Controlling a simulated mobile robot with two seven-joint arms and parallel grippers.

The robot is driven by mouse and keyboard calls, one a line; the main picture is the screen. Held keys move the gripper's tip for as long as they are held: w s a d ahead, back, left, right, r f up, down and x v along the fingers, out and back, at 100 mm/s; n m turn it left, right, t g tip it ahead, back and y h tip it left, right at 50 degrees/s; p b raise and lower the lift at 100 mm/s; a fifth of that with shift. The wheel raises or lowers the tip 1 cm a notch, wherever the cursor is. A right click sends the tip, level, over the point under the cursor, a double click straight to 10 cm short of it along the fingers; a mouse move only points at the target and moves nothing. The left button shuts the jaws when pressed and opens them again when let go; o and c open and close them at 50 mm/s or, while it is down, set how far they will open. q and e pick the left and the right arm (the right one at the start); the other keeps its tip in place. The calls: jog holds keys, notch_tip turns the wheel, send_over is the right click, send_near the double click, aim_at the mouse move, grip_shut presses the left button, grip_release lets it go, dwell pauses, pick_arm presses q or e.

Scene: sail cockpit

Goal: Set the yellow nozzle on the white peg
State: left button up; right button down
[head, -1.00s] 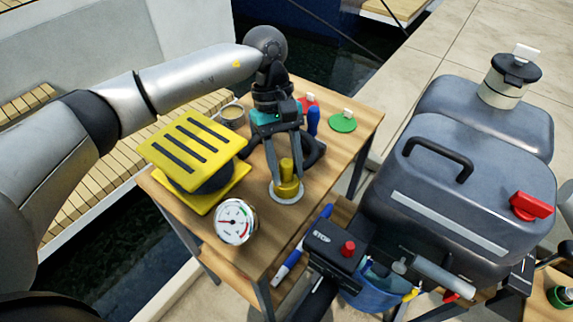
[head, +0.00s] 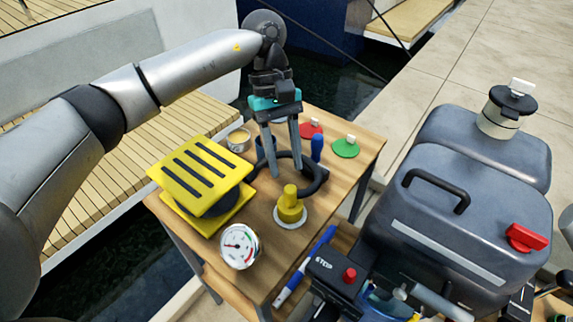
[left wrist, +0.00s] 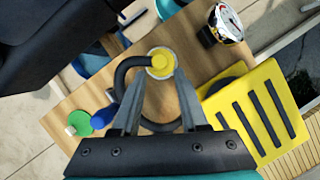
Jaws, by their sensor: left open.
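The yellow nozzle (head: 290,205) stands upright on a round white base (head: 303,222) on the wooden table. The white peg itself does not show; the nozzle would hide anything inside it. In the left wrist view the nozzle (left wrist: 160,62) is seen from above, beyond and between the fingertips, with the white rim around it. My left gripper (head: 284,172) is open and empty, pointing down just behind the nozzle and apart from it. It also shows in the left wrist view (left wrist: 159,90). My right gripper is not in view.
A black curved handle or hose (head: 313,182) lies behind the nozzle, near my left fingers. A yellow slotted block (head: 200,170) stands left, a gauge (head: 240,247) in front. A blue-handled item (head: 317,148), green disc (head: 346,149) and red disc (head: 308,130) are behind.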

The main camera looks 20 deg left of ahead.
pick_arm(q)
jog(key=shift+p+v, duration=0.5)
jog(key=shift+v, duration=1.3)
